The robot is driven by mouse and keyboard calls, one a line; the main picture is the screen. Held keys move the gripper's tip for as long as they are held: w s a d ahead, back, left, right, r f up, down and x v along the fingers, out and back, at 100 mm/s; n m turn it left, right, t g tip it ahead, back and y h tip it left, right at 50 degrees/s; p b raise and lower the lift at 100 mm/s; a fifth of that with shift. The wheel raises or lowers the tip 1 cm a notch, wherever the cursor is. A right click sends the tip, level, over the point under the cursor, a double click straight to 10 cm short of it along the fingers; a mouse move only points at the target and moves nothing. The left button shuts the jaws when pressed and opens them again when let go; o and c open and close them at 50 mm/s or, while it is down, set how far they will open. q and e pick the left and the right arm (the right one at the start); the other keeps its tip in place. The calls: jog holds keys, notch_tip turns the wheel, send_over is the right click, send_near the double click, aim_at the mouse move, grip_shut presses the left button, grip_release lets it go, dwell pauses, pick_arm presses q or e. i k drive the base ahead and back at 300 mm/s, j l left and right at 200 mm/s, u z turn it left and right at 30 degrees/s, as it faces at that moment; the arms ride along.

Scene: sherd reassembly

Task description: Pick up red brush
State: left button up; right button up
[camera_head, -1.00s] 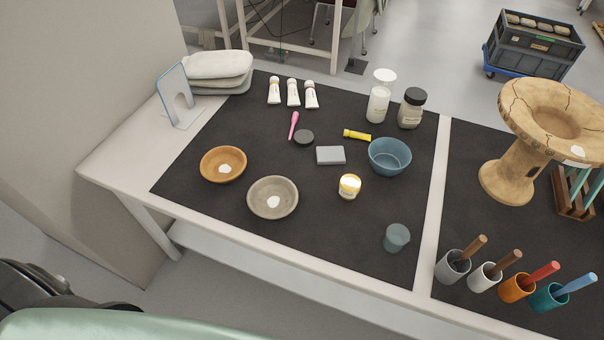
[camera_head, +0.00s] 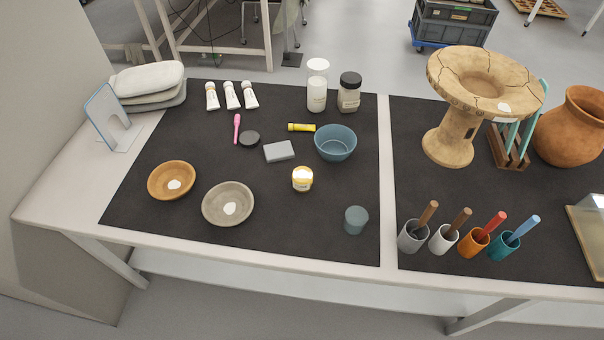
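The red brush (camera_head: 492,224) stands tilted in an orange cup (camera_head: 473,243) near the front edge of the right-hand dark mat. Only its red handle shows above the rim; its lower end is hidden in the cup. The cup is third from the left in a row of cups, between a white cup (camera_head: 443,238) and a teal cup (camera_head: 504,246). Neither of my grippers is in view.
A cracked clay stand (camera_head: 447,145), a wooden rack (camera_head: 508,150) and a brown jar (camera_head: 572,130) stand behind the cups. A framed panel (camera_head: 590,232) lies at the right edge. Bowls, bottles and tubes occupy the left-hand mat (camera_head: 300,235).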

aim_at(500, 216)
jog(key=z, duration=1.5)
